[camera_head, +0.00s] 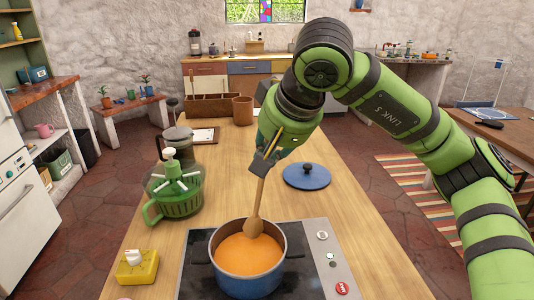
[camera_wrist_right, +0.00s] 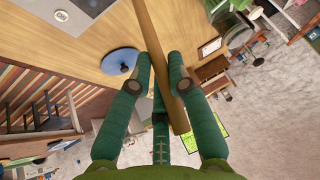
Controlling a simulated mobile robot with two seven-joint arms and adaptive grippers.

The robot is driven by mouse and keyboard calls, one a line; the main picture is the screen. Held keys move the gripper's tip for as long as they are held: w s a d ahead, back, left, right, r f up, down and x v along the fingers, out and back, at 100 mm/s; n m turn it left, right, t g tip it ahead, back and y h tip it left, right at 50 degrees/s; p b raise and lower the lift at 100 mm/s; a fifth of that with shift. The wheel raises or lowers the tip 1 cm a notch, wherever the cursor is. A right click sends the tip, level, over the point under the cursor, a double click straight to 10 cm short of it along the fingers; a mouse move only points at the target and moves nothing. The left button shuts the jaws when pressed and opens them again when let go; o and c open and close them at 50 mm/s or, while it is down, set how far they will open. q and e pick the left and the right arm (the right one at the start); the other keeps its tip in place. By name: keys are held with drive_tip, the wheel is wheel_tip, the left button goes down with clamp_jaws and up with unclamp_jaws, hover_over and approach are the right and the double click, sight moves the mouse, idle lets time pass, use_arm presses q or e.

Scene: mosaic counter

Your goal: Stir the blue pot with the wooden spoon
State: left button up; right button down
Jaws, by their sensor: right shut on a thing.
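The blue pot (camera_head: 248,275) stands on the dark hob and holds orange liquid. The wooden spoon (camera_head: 259,200) slants down from my right gripper (camera_head: 264,158), with its broad end at the far side of the liquid, inside the pot's rim. I cannot tell how deep the tip is. My left gripper is not in view.
A blue lid (camera_head: 307,178) lies on the wooden counter behind the pot. The counter right of the hob is clear.

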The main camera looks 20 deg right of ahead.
drive_tip(key=shift+d+r+p, duration=0.2)
drive_tip(key=shift+r+p, duration=0.45)
drive_tip(key=shift+r, duration=0.5)
wheel_tip(320, 180, up, 4)
drive_tip(key=p, duration=0.3)
drive_tip(key=shift+f, duration=0.1)
drive_tip(key=shift+w, duration=0.1)
drive_tip(key=shift+f, duration=0.1)
